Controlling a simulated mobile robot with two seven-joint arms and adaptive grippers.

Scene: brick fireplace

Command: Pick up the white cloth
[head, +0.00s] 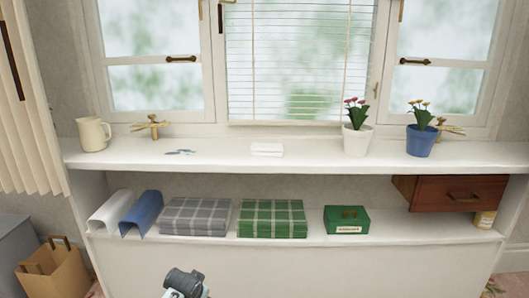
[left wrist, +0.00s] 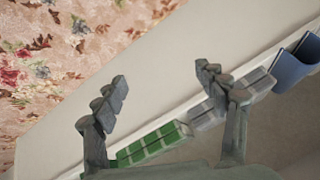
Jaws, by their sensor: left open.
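A small folded white cloth (head: 267,149) lies flat on the white upper shelf (head: 220,160) below the window, near its middle. My left gripper (left wrist: 160,92) is open, with its two fingers spread wide and nothing between them. In the head view a part of my left arm shows at the bottom edge, in front of and well below the shelf, apart from the cloth. The white cloth is not seen in the left wrist view. My right gripper is not in view.
The upper shelf also holds a cream jug (head: 93,134), a white flowerpot (head: 357,139) and a blue flowerpot (head: 420,140). The lower shelf holds a curved white item (head: 110,212), a blue one (head: 142,213), grey checked cloth (head: 196,216), green checked cloth (head: 272,218) and a green box (head: 346,219).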

